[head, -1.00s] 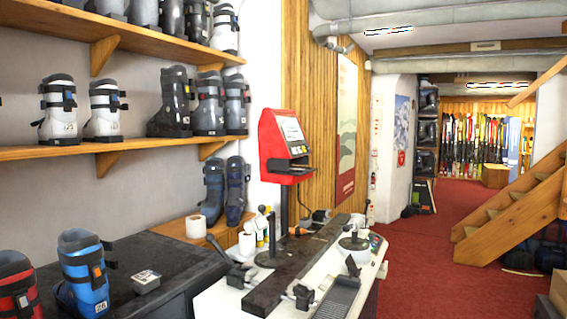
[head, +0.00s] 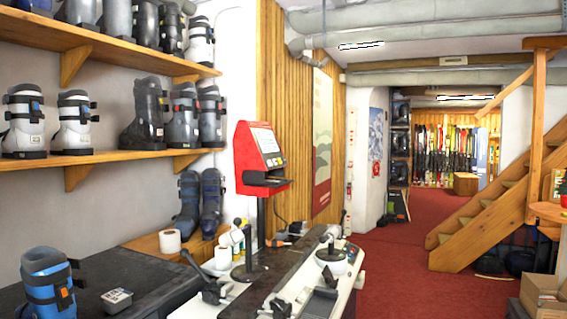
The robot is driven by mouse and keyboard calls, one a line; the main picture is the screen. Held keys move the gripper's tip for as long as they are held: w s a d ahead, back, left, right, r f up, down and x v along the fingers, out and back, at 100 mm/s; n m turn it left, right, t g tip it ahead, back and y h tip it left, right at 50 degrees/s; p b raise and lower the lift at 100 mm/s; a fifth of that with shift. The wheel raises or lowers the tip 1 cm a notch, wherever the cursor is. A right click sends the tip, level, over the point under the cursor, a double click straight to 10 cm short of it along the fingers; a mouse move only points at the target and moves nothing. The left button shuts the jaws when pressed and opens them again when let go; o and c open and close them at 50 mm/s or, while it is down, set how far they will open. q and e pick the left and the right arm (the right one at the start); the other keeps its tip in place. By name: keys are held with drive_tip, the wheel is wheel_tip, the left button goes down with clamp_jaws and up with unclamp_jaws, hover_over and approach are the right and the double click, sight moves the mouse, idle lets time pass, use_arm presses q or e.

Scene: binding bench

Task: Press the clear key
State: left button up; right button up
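A red terminal (head: 260,158) with a lit screen (head: 264,141) stands on a dark post behind the bench. Small buttons show below its screen, but they are too small to tell which is the clear key. The binding bench (head: 190,312) is white with a dark top and carries black clamps and a boot fixture. A few coloured spots (head: 347,251) show at the bench's far right end, too small to read. Neither of my grippers is in the head view.
A dark counter (head: 100,275) at the lower left holds a blue ski boot (head: 49,283) and a small grey box (head: 117,299). Boot shelves line the left wall. Red carpet (head: 400,280) is open to the right of the bench. Cardboard boxes (head: 540,298) sit at the lower right.

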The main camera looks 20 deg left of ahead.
use_arm(q)
clamp_jaws()
idle(1.3)
